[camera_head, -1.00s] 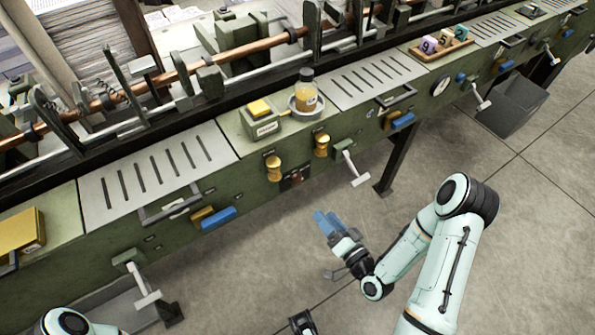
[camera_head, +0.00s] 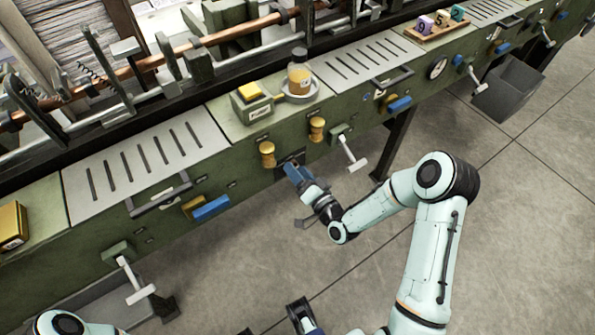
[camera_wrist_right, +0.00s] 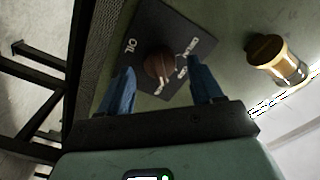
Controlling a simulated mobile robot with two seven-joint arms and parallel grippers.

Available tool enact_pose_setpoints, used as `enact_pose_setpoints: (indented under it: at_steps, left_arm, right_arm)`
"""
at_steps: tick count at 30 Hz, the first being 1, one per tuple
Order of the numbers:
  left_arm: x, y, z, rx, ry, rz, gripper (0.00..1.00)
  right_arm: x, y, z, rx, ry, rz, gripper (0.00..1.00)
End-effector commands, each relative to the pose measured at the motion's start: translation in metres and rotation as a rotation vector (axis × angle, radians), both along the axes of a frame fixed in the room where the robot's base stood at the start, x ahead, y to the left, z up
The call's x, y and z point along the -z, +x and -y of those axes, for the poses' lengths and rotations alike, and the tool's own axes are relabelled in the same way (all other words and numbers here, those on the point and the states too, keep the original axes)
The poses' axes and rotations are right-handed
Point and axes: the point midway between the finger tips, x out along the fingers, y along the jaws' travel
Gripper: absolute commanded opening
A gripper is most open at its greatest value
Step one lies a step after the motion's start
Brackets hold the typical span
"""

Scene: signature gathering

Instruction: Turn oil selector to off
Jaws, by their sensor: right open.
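The oil selector is a round brown knob (camera_wrist_right: 159,66) on a dark square plate (camera_wrist_right: 190,32) marked OIL in the right wrist view. White lines and small lettering lie beside the knob; I cannot read its setting. In the head view the dark plate (camera_head: 287,160) shows on the green front panel, partly hidden by my right gripper. My right gripper (camera_head: 293,171) is open, with its blue fingertips on either side of the knob in the right wrist view (camera_wrist_right: 162,76). Contact cannot be told. Dark parts (camera_head: 301,312) at the bottom edge may belong to my left gripper; its fingers are unclear.
Two brass knobs (camera_head: 267,153) (camera_head: 316,129) stick out above the selector. A white-handled lever (camera_head: 352,154) hangs to its right. A jar (camera_head: 299,72) and a yellow-topped box (camera_head: 252,100) stand on the ledge above. The floor in front is clear.

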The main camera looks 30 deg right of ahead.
Motion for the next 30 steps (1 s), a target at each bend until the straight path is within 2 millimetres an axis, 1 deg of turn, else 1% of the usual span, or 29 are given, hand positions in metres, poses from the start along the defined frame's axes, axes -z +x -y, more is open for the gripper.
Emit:
enact_pose_setpoints:
  at_steps: [3, 10, 11, 12, 14, 15, 16, 23, 30]
  left_arm:
    - [0.0001, 0.0002, 0.0, 0.0, 0.0, 0.001, 0.87]
    - [0.0001, 0.0002, 0.0, 0.0, 0.0, 0.001, 0.87]
    - [0.0001, 0.0002, 0.0, 0.0, 0.0, 0.001, 0.87]
    - [0.0001, 0.0002, 0.0, 0.0, 0.0, 0.001, 0.87]
    - [0.0001, 0.0002, 0.0, 0.0, 0.0, 0.001, 0.87]
    - [0.0001, 0.0002, 0.0, 0.0, 0.0, 0.001, 0.87]
    - [0.0001, 0.0002, 0.0, 0.0, 0.0, 0.001, 0.87]
    - [0.0011, 0.0004, 0.0, 0.0, 0.0, 0.001, 0.87]
    - [0.0075, 0.0026, -0.0001, -0.002, 0.001, 0.009, 0.87]
  right_arm:
    - [0.0, 0.0048, -0.0009, 0.0, 0.001, 0.0, 0.65]
    - [0.0, 0.0054, -0.0007, 0.0, 0.001, 0.0, 0.65]
    - [0.0, 0.0053, -0.0007, 0.0, 0.001, 0.0, 0.62]
    - [0.0, 0.0053, -0.0007, 0.0, 0.001, 0.0, 0.49]
    - [0.0001, 0.0052, -0.0006, 0.0, 0.001, 0.0, 0.29]
    - [0.0001, 0.0052, -0.0006, 0.0, 0.001, 0.0, 0.16]
    - [0.0001, 0.0051, -0.0006, 0.0, 0.001, 0.0, 0.1]
    - [0.0003, 0.005, -0.0007, 0.0, -0.01, 0.001, 0.1]
    - [0.0011, 0.0051, -0.0013, -0.002, -0.098, 0.007, 0.1]
